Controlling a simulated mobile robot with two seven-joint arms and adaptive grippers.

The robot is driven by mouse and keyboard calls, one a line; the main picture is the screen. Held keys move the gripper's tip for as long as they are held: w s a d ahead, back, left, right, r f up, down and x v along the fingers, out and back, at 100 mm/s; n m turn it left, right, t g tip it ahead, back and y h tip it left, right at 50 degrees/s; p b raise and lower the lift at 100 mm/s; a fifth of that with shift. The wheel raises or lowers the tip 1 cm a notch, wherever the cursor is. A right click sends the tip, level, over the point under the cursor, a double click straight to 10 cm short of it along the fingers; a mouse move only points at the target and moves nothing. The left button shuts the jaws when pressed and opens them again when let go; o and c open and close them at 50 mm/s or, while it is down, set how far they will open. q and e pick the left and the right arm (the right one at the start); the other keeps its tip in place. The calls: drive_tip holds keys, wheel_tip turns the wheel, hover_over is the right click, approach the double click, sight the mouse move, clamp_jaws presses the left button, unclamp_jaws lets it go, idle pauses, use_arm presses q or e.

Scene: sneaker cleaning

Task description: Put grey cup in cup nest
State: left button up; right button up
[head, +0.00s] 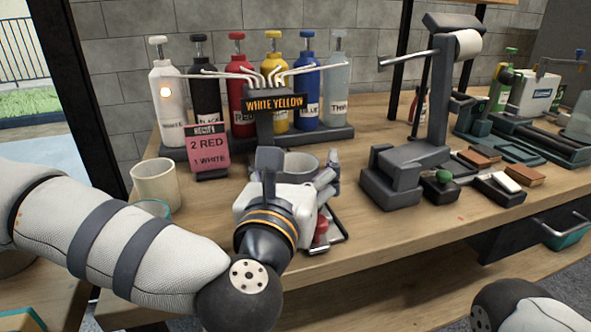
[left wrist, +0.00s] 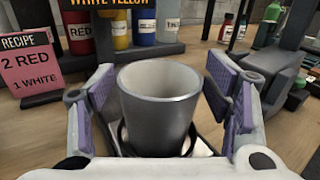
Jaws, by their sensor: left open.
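The grey cup (left wrist: 158,105) stands upright between the spread fingers of my left gripper (left wrist: 160,100), with visible gaps at both sides. In the head view the cup (head: 300,166) shows partly behind the left gripper (head: 297,180), which is open. In the left wrist view a dark ring, apparently the cup nest (left wrist: 189,142), curves around the cup's lower part. The cup's base is hidden, so I cannot tell how fully it is seated. My right gripper is out of view; only part of the right arm shows at the lower right of the head view.
Paint bottles (head: 237,95) stand in a rack behind the sign (head: 275,104). A pink recipe card (head: 209,150) and a cream cup (head: 156,184) are to the left. A grey stand with a paper roll (head: 467,44) is to the right. Bare wood (head: 400,230) lies in front.

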use_arm(q)
drive_tip(key=v, duration=0.8)
drive_tip(key=shift+s, duration=0.35)
drive_tip(key=s+p, duration=0.2)
drive_tip(key=p, duration=0.1)
drive_tip(key=s+r+p, duration=0.1)
drive_tip(key=shift+a, duration=0.3)
drive_tip(key=shift+s+f+p, duration=0.1)
drive_tip(key=shift+p, duration=0.3)
drive_tip(key=shift+a+f, duration=0.1)
drive_tip(key=shift+f, duration=0.2)
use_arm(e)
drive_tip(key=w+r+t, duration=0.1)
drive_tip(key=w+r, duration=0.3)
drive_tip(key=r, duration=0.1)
